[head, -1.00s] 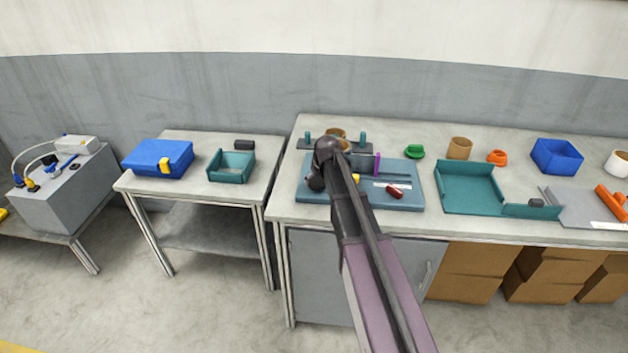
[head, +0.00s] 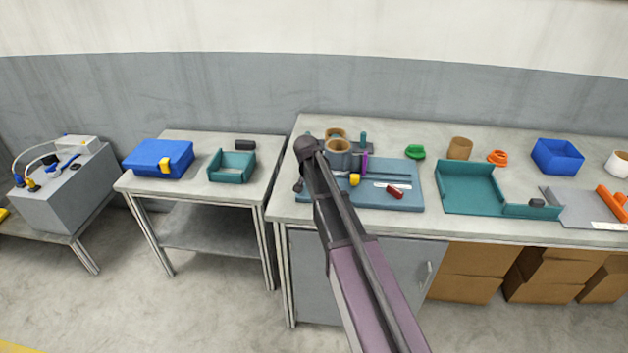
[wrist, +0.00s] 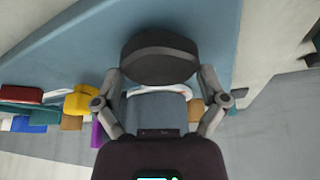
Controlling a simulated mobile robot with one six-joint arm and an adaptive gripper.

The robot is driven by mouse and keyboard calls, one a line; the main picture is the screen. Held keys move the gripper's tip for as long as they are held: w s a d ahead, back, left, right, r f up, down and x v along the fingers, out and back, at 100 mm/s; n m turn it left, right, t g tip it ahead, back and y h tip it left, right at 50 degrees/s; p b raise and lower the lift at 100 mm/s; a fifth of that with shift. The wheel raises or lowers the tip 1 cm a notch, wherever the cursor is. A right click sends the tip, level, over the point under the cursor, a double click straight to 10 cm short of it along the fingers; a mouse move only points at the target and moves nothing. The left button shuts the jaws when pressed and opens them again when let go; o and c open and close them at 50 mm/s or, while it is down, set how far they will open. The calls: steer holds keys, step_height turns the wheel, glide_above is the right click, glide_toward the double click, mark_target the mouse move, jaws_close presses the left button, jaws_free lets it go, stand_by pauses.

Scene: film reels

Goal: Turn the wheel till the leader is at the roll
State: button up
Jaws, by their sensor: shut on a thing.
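A blue-grey board (head: 400,197) on the right bench carries the rewinding rig. A grey cylinder (head: 340,160) and a tan roll (head: 336,134) stand toward its back, beside a purple piece (head: 364,163). My gripper (wrist: 160,70) is shut on a dark round knob (wrist: 160,55), with one finger on each side of it. The grey body with a pale rim (wrist: 155,108) shows beyond it in the wrist view. My arm covers part of the rig in the head view. I cannot make out the leader for certain.
A red piece (head: 395,192) and a yellow piece (head: 355,180) lie on the board. A teal tray (head: 470,207), a green piece (head: 415,152) and a tan cup (head: 460,149) are to the right. A small table with a blue case (head: 150,157) stands left.

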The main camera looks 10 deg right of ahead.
steer(key=m, duration=0.2)
steer(key=m+g+h, duration=0.1)
steer(key=m, duration=0.1)
steer(key=m+g, duration=0.1)
steer(key=m, duration=0.1)
steer(key=shift+w+a+m, duration=0.25)
steer(key=shift+w+m, duration=0.05)
steer(key=m+g, duration=0.1)
steer(key=m, duration=0.1)
steer(key=m+g, duration=0.1)
steer(key=m, duration=0.2)
steer(key=shift+w+m+h, duration=0.1)
steer(key=shift+m+h, duration=0.2)
steer(key=o, duration=0.8)
steer(key=shift+a+r+g+p, duration=0.1)
steer(key=shift+a+r+p, duration=0.15)
steer(key=shift+r+p, duration=0.4)
steer(key=shift+a+r+g+p, duration=0.1)
steer(key=shift+a+r+p, duration=0.1)
steer(key=shift+r+p, duration=0.4)
steer(key=shift+a+r+g+p, duration=0.1)
steer(key=shift+a+r+p, duration=0.15)
steer(key=shift+r+p, duration=0.4)
steer(key=shift+p+v, duration=5.45)
steer(key=shift+v, duration=0.4)
